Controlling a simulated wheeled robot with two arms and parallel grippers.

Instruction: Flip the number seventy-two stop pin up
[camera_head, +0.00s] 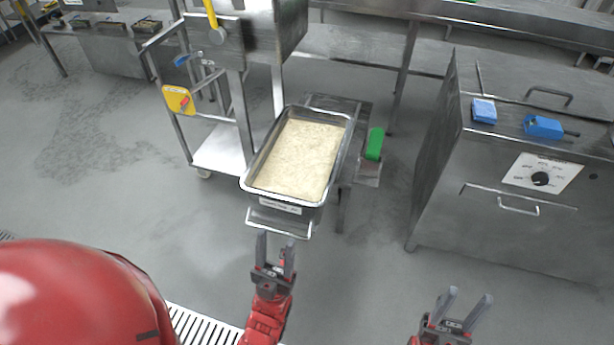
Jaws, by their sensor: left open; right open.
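No stop pin marked seventy-two can be made out; any number is too small to read. A yellow plate with a red part (179,100) is fixed to the left side of the steel cart frame (242,120). My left gripper (275,245) is open and empty, just below the front handle (279,228) of the rice pan in the picture; contact cannot be told. My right gripper (468,297) is open and empty at the bottom right, in front of the steel cabinet.
A deep steel pan (247,180) of rice sits in the middle on a steel stand (362,120). A green block (375,143) lies beside it. A steel cabinet (440,165) with a dial and blue items stands at right. Open floor (90,150) lies at left.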

